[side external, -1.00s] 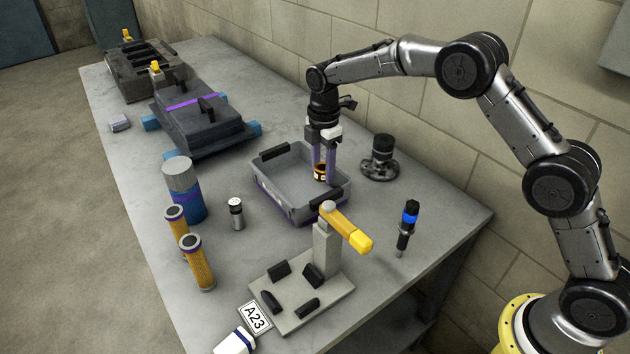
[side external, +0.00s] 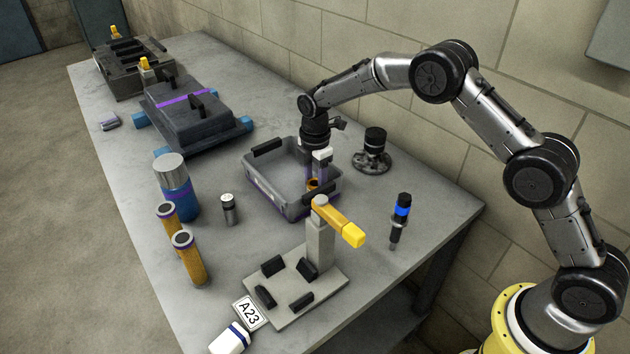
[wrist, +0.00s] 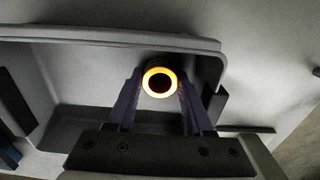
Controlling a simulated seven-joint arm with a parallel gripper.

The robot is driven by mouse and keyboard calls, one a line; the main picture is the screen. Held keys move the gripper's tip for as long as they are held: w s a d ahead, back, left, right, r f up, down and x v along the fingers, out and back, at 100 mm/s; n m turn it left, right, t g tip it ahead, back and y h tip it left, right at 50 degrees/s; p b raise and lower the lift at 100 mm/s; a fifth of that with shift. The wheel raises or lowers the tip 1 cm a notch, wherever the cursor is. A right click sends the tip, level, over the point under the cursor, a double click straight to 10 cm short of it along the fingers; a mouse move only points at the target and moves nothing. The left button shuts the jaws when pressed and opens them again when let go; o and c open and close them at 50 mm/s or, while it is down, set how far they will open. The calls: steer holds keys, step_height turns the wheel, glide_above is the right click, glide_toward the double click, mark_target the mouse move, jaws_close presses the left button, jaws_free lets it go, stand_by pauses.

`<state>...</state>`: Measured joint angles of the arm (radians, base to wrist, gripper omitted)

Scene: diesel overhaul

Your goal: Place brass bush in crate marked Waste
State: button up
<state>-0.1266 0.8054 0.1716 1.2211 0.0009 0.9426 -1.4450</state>
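The brass bush (wrist: 160,82), a short ring with a dark bore, sits between the two purple fingers of my gripper (wrist: 161,84) in the wrist view. The fingers touch its sides, so the gripper is shut on it. In the side view, the bush (side external: 313,184) and the gripper (side external: 314,180) are down inside the grey crate (side external: 262,192), towards its right end. The crate has dark end handles and a purple band; I cannot read any marking on it. The crate's near handle and wall partly hide the fingers. I cannot tell whether the bush touches the crate floor.
A grey stand with a yellow-handled lever (side external: 338,222) stands close in front of the crate. A dark flanged part (side external: 374,155) is behind it to the right, and a black-and-blue tool (side external: 400,220) stands at right. A blue canister (side external: 177,187) and orange cylinders (side external: 187,260) are left.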

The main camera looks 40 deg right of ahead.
mark_target(315, 183)
steer(key=shift+o, duration=0.5)
step_height(315, 183, up, 12)
steer(key=shift+r, duration=0.25)
steer(key=s+d+r+m+t, duration=0.2)
steer(key=s+r+m, duration=0.4)
steer(key=s, duration=0.4)
steer(key=s+d+r+m+t, duration=0.1)
steer(key=s+d+r+m, duration=0.2)
steer(key=s+r, duration=0.6)
steer(key=s+d+f+m+t, duration=0.1)
steer(key=s+m, duration=0.3)
steer(key=s, duration=0.5)
steer(key=s+d+f+m+t, duration=0.1)
steer(key=s+f+m, duration=0.2)
steer(key=s, duration=0.7)
steer(key=shift+s+f+m+t, duration=0.15)
steer(key=shift+s+m+t, duration=0.15)
steer(key=shift+m, duration=0.7)
